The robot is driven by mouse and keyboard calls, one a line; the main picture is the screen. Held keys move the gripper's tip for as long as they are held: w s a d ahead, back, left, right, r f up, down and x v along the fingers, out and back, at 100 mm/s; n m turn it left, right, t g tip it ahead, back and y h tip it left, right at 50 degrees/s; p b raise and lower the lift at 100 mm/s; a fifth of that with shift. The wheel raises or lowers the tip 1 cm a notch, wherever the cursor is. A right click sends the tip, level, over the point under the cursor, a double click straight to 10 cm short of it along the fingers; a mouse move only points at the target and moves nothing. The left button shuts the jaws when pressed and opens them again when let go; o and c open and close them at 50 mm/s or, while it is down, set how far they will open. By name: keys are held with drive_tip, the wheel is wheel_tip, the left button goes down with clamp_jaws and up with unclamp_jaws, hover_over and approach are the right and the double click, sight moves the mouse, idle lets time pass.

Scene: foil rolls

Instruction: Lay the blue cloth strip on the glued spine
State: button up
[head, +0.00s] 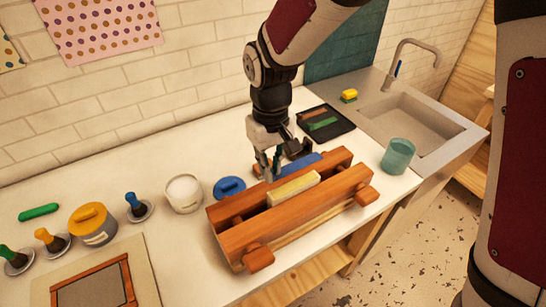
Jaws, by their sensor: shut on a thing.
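The blue cloth strip (303,163) shows just behind the wooden press, to the right of my fingertips. My gripper (273,168) points down at the press's back board and is shut on the strip; the fingers partly hide it. The glued spine (293,188) is a pale cream block held upright between the boards of the wooden press (240,237). The strip appears behind and above the spine, apart from it. The exact grip point is too small to tell.
A black tray (343,133) with brown and green strips lies behind. A teal cup (398,156) stands right of the press, near the sink (425,130). A white pot (184,193) and a blue lid (229,187) stand left. Brushes and a yellow-lidded pot (92,224) are farther left.

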drive_tip(key=shift+f+b, duration=0.85)
drive_tip(key=shift+f, duration=1.1)
drive_tip(key=shift+f+b, duration=0.3)
drive_tip(key=shift+f, duration=1)
drive_tip(key=shift+f+p, duration=0.15)
drive_tip(key=shift+p, duration=0.15)
drive_tip(key=o, duration=1.1)
drive_tip(key=shift+o, duration=0.2)
drive_tip(key=shift+r+p, duration=1.35)
drive_tip(key=shift+r, duration=2.15)
